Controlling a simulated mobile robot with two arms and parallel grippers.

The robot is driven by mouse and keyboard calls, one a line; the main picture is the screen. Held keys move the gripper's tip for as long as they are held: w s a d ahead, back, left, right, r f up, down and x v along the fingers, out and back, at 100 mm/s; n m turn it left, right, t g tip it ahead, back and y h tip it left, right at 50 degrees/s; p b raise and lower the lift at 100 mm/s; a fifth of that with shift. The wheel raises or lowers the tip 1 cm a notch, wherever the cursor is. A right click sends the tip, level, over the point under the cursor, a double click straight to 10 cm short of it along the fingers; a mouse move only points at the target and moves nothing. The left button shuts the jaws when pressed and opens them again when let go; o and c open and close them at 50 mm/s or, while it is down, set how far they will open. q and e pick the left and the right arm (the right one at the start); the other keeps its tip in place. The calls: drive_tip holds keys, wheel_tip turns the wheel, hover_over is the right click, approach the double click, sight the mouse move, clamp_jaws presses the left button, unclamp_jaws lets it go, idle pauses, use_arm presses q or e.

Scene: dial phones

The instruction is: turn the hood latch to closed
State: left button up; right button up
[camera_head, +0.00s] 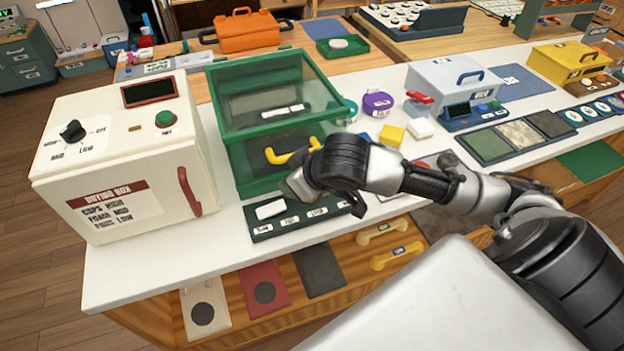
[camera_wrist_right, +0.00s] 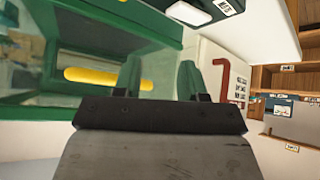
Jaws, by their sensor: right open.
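The green hood (camera_head: 222,98) with clear panes stands on the white counter. On its front is a yellow handle (camera_head: 278,157), level and bent at its left end; it also shows as a yellow bar in the right wrist view (camera_wrist_right: 95,78). I cannot tell whether this is the latch or how it is set. My right gripper (camera_wrist_right: 160,85) is open close to the hood's front, its left finger overlapping the bar's end in that view. I see no clear contact. In the head view my right arm hides part of the hood's lower right front. My left gripper is out of view.
A cream drying box (camera_head: 120,180) with a red handle (camera_head: 188,190) stands left of the hood. A dark green labelled strip (camera_head: 290,222) with a white block (camera_head: 270,208) lies before the hood. Small coloured things, including a purple one (camera_head: 378,103), stand to the right.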

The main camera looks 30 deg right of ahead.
drive_tip(key=s+d+r+m+g+h, duration=0.1)
drive_tip(key=s+d+r+m+g, duration=0.15)
drive_tip(key=d, duration=0.35)
drive_tip(key=shift+g, duration=0.45)
drive_tip(key=x, duration=1.1)
drive_tip(key=shift+a+f, duration=0.2)
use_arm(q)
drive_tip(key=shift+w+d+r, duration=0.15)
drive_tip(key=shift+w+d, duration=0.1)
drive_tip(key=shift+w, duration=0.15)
